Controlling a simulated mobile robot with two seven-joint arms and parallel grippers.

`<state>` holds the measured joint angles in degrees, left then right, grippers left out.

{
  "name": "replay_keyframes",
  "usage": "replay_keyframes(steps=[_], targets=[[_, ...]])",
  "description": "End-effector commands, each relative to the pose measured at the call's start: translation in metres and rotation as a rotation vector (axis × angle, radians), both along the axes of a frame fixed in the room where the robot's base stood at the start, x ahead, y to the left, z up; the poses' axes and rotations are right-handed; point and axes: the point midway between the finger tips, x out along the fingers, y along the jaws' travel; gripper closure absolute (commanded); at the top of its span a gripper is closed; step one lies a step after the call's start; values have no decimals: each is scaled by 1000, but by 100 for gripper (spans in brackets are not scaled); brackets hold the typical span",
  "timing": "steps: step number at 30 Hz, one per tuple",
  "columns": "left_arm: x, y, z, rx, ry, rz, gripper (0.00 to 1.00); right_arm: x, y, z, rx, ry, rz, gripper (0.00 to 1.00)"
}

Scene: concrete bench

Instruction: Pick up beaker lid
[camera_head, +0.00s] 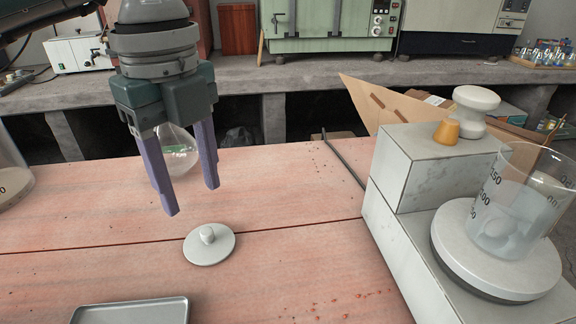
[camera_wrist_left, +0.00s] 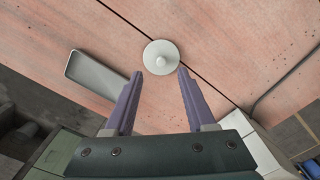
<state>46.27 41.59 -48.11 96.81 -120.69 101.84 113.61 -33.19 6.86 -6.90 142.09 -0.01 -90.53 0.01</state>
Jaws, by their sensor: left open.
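The beaker lid (camera_head: 209,246) is a round white disc with a small knob on top, lying flat on the reddish bench top. It also shows in the left wrist view (camera_wrist_left: 161,54), ahead of the fingertips and between their lines. My left gripper (camera_head: 192,201) is open and empty, with purple fingers pointing down above and behind the lid. The fingers are apart from the lid. A glass beaker (camera_head: 522,205) stands upright on the round plate of a white device at the right. My right gripper is not in view.
The white device (camera_head: 406,231) with its round plate (camera_head: 497,262) fills the right side. A metal tray (camera_head: 130,313) lies at the front left. A round glass vessel (camera_head: 178,158) stands behind my left fingers. The bench around the lid is clear.

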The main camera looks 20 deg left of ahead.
Motion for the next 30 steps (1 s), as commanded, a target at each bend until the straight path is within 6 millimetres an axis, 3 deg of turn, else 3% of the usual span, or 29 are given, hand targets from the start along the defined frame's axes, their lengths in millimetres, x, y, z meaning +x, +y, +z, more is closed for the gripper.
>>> replay_keyframes(steps=[15,23,30], targets=[[0,-5,-64,-5,2,-4,44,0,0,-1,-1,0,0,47],[0,-5,-67,-4,-1,-6,44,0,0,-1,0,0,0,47],[0,-5,-67,-5,0,-6,69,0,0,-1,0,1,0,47]])
